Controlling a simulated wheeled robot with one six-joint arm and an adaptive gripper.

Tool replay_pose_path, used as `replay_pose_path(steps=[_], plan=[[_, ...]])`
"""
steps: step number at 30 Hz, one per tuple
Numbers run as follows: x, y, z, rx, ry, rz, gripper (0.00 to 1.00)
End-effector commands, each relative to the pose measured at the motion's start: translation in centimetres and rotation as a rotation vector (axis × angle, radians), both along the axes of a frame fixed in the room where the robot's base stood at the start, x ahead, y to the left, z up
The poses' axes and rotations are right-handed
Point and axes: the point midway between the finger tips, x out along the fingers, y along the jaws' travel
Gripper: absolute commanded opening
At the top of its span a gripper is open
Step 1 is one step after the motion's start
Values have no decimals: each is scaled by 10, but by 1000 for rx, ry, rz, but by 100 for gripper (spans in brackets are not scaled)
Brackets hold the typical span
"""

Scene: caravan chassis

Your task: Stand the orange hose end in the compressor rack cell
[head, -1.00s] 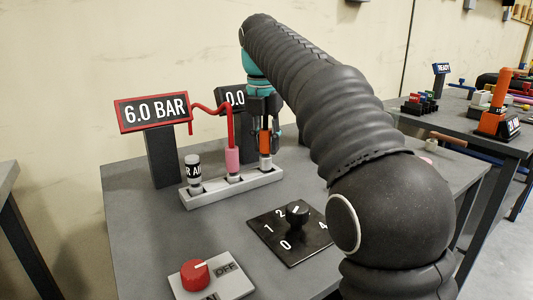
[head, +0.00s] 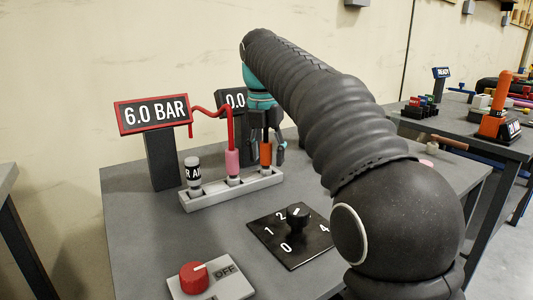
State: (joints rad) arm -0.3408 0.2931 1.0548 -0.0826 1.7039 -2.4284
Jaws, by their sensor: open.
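The orange hose end (head: 265,154) stands upright in the right cell of the grey compressor rack (head: 213,197). A pink hose end (head: 232,161) with a red hose stands in the middle cell. A grey-white piece with a black lettered band (head: 193,172) stands in the left cell. My gripper (head: 266,148) is open around or just behind the orange hose end, fingers pointing down. Whether the fingers touch it cannot be told.
A 6.0 BAR display (head: 154,113) and a 0.0 display (head: 236,100) stand behind the rack. A numbered dial plate (head: 290,236) and a red OFF knob (head: 194,277) are in front. Another bench (head: 465,135) with tools is at right.

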Motion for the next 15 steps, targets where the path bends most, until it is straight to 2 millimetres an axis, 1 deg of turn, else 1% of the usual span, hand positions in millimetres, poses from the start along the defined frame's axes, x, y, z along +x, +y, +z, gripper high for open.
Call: replay_pose_path(steps=[5,12,15], plan=[[-1,1,20,1,-3,0,53],[-5,3,58,0,-2,0,53],[-7,4,69,1,-1,0,53]])
